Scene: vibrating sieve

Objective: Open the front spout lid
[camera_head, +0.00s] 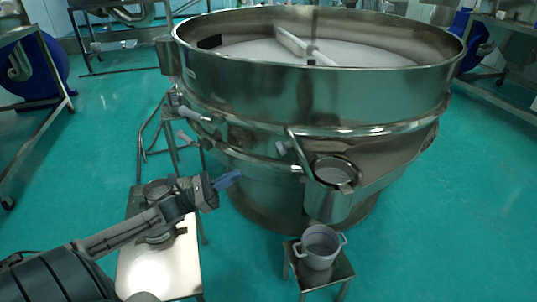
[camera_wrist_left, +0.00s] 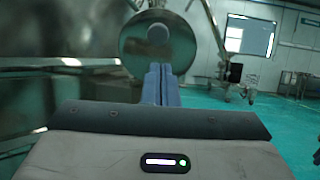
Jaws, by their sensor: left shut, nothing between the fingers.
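The front spout (camera_head: 328,203) juts from the lower right side of the big steel sieve (camera_head: 310,95). A round piece (camera_head: 334,171) with a grey middle sits at its top, with a bar-like handle beside it; I cannot tell from here whether it is shut. My left gripper (camera_head: 229,180) is left of the spout, apart from it, near the sieve's lower wall. Its blue fingers are shut and empty. In the left wrist view the shut fingers (camera_wrist_left: 161,86) point toward a round metal disc (camera_wrist_left: 135,47) with a knob, likely the spout's lid. My right gripper is out of view.
A grey two-handled pot (camera_head: 320,247) stands on a small stool (camera_head: 340,272) below the spout. A metal table (camera_head: 165,270) is under my left arm, with a partly hidden vessel on it. Green floor is clear at the right.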

